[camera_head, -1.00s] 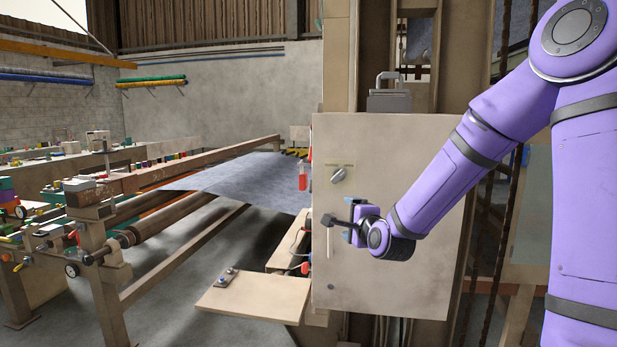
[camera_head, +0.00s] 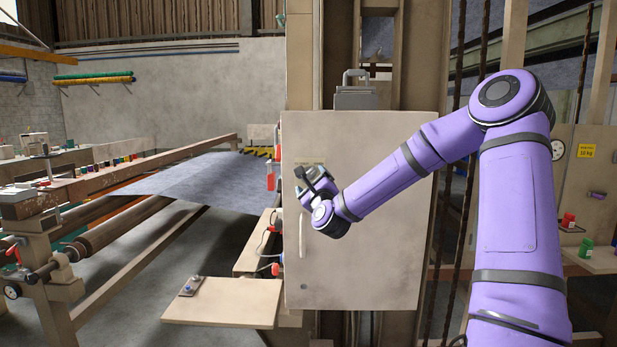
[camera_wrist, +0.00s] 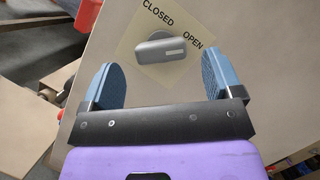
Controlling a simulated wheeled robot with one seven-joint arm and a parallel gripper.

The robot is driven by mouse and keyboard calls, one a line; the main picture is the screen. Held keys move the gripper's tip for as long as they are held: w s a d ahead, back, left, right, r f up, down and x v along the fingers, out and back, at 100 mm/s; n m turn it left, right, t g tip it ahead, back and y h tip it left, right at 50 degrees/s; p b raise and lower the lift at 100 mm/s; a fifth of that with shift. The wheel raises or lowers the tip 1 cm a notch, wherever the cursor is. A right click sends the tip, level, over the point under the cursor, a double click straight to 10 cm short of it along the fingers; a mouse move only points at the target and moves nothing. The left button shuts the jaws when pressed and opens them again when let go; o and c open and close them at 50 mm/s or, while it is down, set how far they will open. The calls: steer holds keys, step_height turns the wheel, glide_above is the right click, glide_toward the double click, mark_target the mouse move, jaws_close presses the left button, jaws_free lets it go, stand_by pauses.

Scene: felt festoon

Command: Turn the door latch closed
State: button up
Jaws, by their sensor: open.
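The door latch is a grey knob (camera_wrist: 163,49) on a pale square label marked CLOSED at upper left and OPEN at right. In the wrist view its pale stripe is on its right end, on the OPEN side. My gripper (camera_wrist: 158,75) is open, its blue fingers apart on either side of the knob's line, short of the knob and apparently not touching it. In the head view my gripper (camera_head: 314,180) is in front of the upper left of the beige cabinet door (camera_head: 375,225) and hides the knob.
A pale vertical handle (camera_head: 302,237) is on the door below my gripper. A red object (camera_head: 271,178) hangs beside the cabinet's left edge. A wooden board (camera_head: 222,302) juts out at lower left. A long bench with grey felt (camera_head: 190,180) stands at left.

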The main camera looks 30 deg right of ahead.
mark_target(310, 176)
steer(key=shift+x, duration=2.05)
steer(key=c, duration=0.9)
